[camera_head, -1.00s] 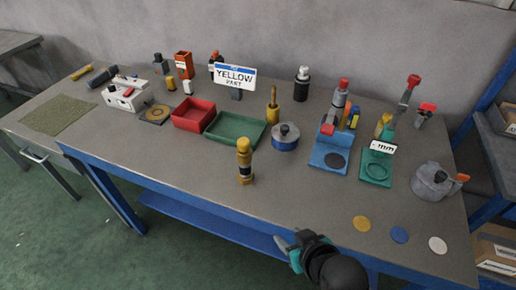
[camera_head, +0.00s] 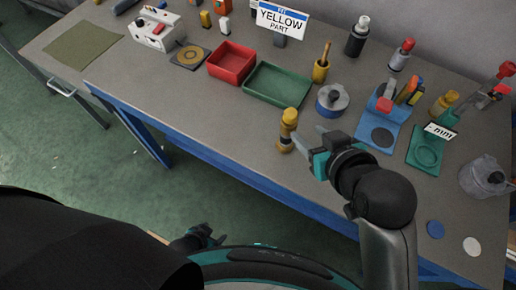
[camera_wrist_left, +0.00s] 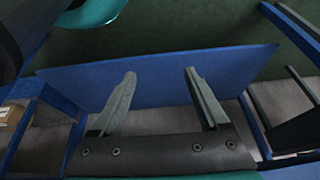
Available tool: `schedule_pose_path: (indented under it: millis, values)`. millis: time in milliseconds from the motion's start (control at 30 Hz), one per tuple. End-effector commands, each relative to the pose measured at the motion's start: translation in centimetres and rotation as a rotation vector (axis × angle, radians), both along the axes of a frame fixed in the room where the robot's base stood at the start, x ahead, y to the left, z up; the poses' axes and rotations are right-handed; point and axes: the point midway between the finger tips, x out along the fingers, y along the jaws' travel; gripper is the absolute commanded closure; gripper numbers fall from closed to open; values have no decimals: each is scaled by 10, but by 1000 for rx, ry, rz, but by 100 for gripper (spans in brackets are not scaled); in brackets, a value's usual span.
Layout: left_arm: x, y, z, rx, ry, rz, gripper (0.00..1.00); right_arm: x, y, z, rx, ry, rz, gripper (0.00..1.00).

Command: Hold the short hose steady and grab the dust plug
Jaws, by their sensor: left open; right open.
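A short upright yellow piece with a dark band (camera_head: 288,130) stands on the bench near its front edge; I take it for the short hose with its dust plug, though I cannot make out the joint between them. My right gripper (camera_head: 309,141) is open just right of it, fingers pointing toward it, with no clear grip on it. My left gripper (camera_head: 205,232) is low in front of the bench, away from the piece. In the left wrist view the left gripper (camera_wrist_left: 160,74) has its two fingers apart with nothing between them.
Behind the yellow piece are a green tray (camera_head: 250,86), a red tray (camera_head: 231,79) and a blue-based round pot (camera_head: 333,101). Blue and green fixtures stand to the right. The blue shelf (camera_wrist_left: 220,80) lies beyond the left fingers. The bench left of the piece is clear.

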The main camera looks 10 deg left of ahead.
Motion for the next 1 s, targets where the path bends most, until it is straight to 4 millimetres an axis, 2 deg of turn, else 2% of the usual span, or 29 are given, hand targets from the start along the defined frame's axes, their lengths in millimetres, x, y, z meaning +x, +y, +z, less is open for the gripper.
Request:
schedule_pose_path:
  millis: [100, 267, 400, 600, 733, 900, 1000]
  values:
    - [32, -12, 29, -31, -101, -44, 22, 0, 0, 0, 0, 0, 0, 50]
    - [68, -34, 72, -82, -229, -102, 22, 0, 0, 0, 0, 0, 0, 50]
    - [92, -57, 116, -133, -337, -155, 22, 0, 0, 0, 0, 0, 0, 50]
    - [115, -91, 186, -214, -486, -231, 22, 0, 0, 0, 0, 0, 0, 50]
    - [122, -110, 231, -268, -571, -270, 22, 0, 0, 0, 0, 0, 0, 50]
    - [138, -114, 278, -320, -648, -255, 22, 0, 0, 0, 0, 0, 0, 50]
    - [145, -113, 294, -338, -672, -242, 22, 0, 0, 0, 0, 0, 0, 50]
